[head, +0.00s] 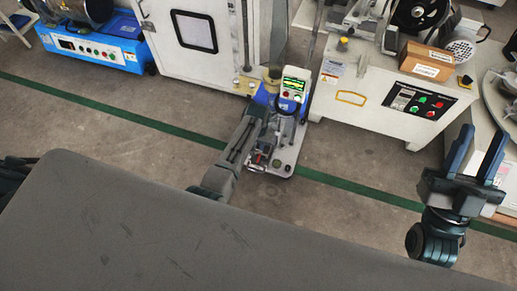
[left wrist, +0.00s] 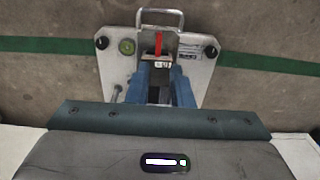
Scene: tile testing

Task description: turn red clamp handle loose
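The red clamp handle (left wrist: 158,43) stands upright in the left wrist view, near the top middle of a pale metal base plate (left wrist: 117,72). My left gripper (left wrist: 160,70) is open, its two blue fingers apart. The handle shows just beyond the gap between the fingertips, and I see no contact. In the head view my left arm reaches to the small tester (head: 286,150), and the arm hides part of it. The left fingers and the handle are too small to make out there. My right gripper (head: 478,152) is open and empty at the right, fingers pointing up.
The plate carries a metal loop (left wrist: 160,14), a round green level (left wrist: 127,47) and black corner knobs (left wrist: 211,51). A white machine (head: 372,110) with a cardboard box (head: 427,62) stands right of the tester. A white cabinet (head: 190,75) stands behind left. Floor on both sides is clear.

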